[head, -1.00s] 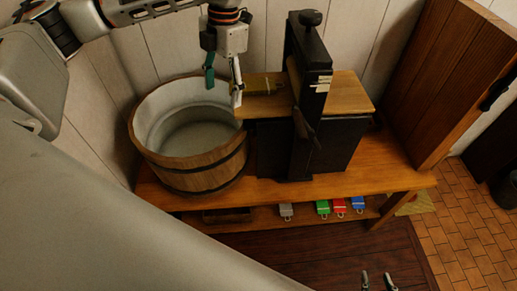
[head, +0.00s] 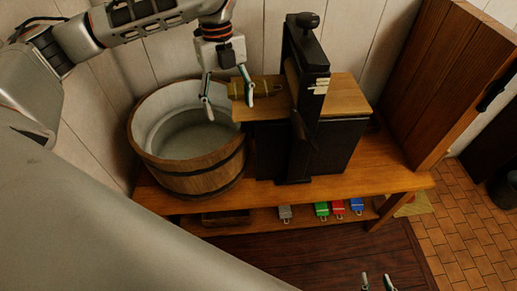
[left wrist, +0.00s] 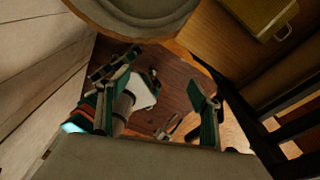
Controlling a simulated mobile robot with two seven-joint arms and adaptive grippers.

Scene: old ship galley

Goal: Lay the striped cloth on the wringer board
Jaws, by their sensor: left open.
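A flat yellow-olive piece with a wire-like loop lies on the left part of the wringer board (head: 349,97). My left gripper (head: 229,110) is open and empty, between the tub and the board. In the head view its right finger overlaps the board's left end; I cannot tell if it touches. My right gripper (head: 378,283) shows only its spread fingertips at the bottom edge.
A wooden tub (head: 196,172) stands left of the dark wringer frame (head: 301,120) on a wooden bench (head: 330,190). Small grey, green, red and blue pieces lie on the lower shelf. A tall wooden panel (head: 440,80) stands at the right.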

